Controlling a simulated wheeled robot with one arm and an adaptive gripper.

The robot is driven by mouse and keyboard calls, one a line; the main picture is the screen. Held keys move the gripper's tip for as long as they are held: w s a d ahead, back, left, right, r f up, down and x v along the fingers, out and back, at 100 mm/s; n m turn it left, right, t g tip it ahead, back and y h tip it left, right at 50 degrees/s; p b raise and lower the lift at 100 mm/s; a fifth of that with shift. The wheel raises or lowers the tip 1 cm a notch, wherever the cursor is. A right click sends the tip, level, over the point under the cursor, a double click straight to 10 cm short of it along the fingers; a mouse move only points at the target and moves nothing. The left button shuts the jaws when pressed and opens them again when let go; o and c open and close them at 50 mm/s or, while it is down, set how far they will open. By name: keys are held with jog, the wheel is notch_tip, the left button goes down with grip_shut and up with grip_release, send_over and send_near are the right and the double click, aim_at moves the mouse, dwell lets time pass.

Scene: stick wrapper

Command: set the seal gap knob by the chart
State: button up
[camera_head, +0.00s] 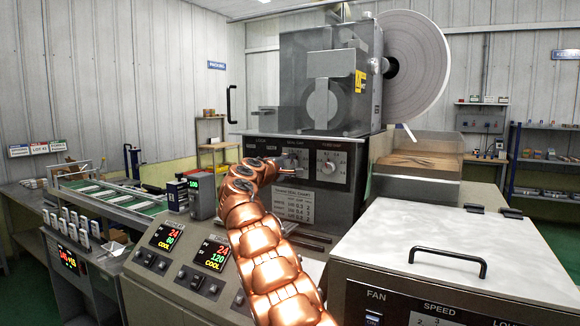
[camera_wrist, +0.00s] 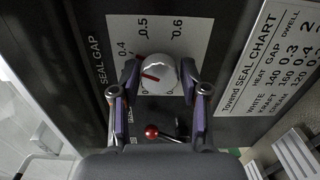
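The seal gap knob (camera_wrist: 158,75) is a round pale knob with a red pointer line, on a white dial plate (camera_wrist: 178,25) marked 0.4, 0.5 and 0.6 in the wrist view. The pointer line slants to the picture's left; a small red mark lies by 0.4. My gripper (camera_wrist: 158,98) is open, with one finger on each side of the knob; I cannot tell whether they touch it. The seal chart (camera_wrist: 268,60), with heat, gap and dwell columns, is right of the dial. In the head view, the chart (camera_head: 293,203) is below the dials, and my copper-coloured arm reaches the panel.
A red-balled lever (camera_wrist: 152,131) sticks out below the knob. A second dial (camera_head: 331,166) is right of the seal gap dial. A handled lid (camera_head: 450,250) fills the right foreground. A console with red displays (camera_head: 168,235) stands left of my arm.

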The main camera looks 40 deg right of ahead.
jog(key=shift+o, duration=1.3)
jog(key=shift+a, duration=0.1)
jog(key=shift+a+r, duration=0.1)
jog(key=shift+a, duration=0.05)
jog(key=v, duration=1.1)
jog(key=shift+a, duration=0.25)
jog(key=shift+s, duration=0.15)
